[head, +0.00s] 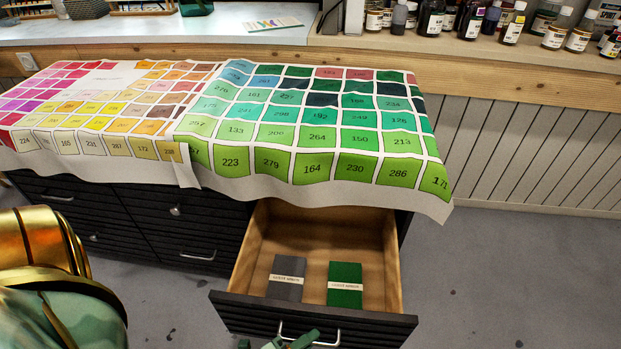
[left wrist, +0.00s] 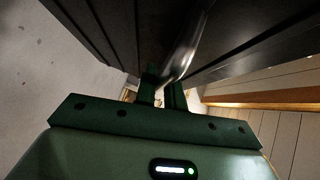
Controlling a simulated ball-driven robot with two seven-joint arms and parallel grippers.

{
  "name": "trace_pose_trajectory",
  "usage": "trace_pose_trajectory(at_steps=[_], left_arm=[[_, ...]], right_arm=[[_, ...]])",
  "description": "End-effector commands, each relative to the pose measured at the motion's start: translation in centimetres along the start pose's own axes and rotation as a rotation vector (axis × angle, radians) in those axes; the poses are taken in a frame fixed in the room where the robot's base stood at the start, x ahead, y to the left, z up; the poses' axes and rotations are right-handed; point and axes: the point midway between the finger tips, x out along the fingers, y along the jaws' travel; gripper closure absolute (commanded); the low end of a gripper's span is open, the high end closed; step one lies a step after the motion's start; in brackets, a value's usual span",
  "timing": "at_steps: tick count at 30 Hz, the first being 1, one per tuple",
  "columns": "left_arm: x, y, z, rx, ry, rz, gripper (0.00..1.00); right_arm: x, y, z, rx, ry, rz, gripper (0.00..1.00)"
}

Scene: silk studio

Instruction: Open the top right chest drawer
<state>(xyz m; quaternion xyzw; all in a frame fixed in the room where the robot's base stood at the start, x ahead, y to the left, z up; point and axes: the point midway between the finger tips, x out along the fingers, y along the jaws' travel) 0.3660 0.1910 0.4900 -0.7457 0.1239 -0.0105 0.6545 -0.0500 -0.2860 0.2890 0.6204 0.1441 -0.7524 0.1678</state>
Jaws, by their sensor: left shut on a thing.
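The top right chest drawer (head: 232,307) stands pulled well out of the dark chest in the head view, its wooden inside showing. A grey booklet (head: 286,266) and a green booklet (head: 345,271) lie in it. Its metal handle (head: 338,336) is at the bottom of the head view, and shows as a bright bar in the left wrist view (left wrist: 187,48). My left gripper (head: 292,341) is shut on this handle, its green fingers (left wrist: 164,88) on either side of the bar. My right gripper is not in view.
A colour-chart cloth (head: 300,113) drapes over the chest top, its edge hanging above the drawer. Other drawers (head: 195,232) to the left are closed. Bottles (head: 430,20) stand on a counter behind. Grey floor (head: 510,280) is clear to the right.

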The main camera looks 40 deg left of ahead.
Motion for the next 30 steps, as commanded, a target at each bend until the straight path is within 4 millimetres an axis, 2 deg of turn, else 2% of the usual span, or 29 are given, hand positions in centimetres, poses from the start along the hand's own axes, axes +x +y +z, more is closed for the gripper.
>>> trace_pose_trajectory(at_steps=[6, 19, 20, 21, 22, 30], left_arm=[[-1.19, 0.4, -1.11, 0.0, -0.001, 0.002, 1.0], [-1.42, 0.51, -1.33, 0.0, -0.001, 0.003, 1.0], [-1.42, 0.51, -1.33, 0.0, -0.001, 0.003, 0.84], [-1.41, 0.51, -1.32, 0.0, -0.001, 0.003, 0.73], [-1.41, 0.51, -1.33, 0.0, -0.001, 0.003, 0.67], [-1.35, 0.44, -1.35, 0.0, 0.0, 0.001, 0.67]], right_arm=[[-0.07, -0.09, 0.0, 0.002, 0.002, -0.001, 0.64], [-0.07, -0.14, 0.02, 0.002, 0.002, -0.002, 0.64], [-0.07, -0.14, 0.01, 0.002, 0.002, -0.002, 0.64], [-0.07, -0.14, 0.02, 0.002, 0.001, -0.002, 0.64], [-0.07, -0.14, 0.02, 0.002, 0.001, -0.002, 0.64], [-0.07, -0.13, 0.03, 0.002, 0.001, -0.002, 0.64]])
